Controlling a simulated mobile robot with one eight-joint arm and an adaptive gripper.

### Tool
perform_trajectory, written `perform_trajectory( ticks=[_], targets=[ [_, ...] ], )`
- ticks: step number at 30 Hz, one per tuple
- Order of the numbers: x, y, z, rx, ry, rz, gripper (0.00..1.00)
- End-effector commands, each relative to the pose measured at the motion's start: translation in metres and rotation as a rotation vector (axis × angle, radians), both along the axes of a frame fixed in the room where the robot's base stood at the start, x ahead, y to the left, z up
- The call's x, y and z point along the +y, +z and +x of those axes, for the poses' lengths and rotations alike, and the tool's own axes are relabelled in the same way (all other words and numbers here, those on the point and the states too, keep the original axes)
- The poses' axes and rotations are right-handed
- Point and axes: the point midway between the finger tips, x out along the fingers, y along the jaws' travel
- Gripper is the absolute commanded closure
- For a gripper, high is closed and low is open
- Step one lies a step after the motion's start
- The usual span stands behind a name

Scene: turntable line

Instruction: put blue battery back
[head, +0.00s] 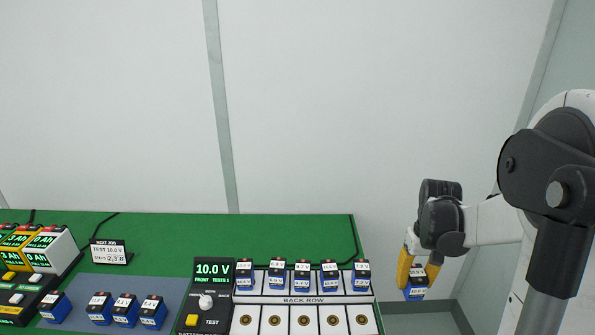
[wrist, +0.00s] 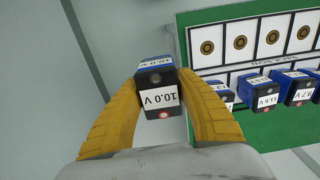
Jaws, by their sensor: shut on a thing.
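My gripper (head: 419,278) is shut on a blue and black battery (head: 415,293), held in the air to the right of the green table. In the wrist view the battery (wrist: 158,82) sits between both yellow fingers (wrist: 158,112), and its label reads 10.0 V upside down. The battery tester (head: 213,297) on the table shows 10.0 V and "FRONT TESTS". Beside it is a white rack (head: 303,300) marked BACK ROW. Several blue batteries (head: 302,276) stand in its back row. The visible front row places, with round brass contacts, are empty.
Several more blue batteries (head: 125,311) stand on a grey-blue mat (head: 178,287) at left. A job sign (head: 109,252) reads TEST 10.0 V. Chargers (head: 45,248) stand at far left. A dark cable runs along the table's back and right edge.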

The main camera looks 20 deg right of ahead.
Motion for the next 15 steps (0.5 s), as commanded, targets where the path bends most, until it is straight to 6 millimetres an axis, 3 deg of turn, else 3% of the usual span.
perform_trajectory(
  ticks=[5,9,15],
  targets=[
    [0.045,-0.009,0.022,0.0,0.059,0.001,1.0],
    [0.111,-0.021,0.044,0.0,0.135,0.0,1.0],
    [0.199,-0.037,0.056,0.0,0.231,0.0,1.0]
  ],
)
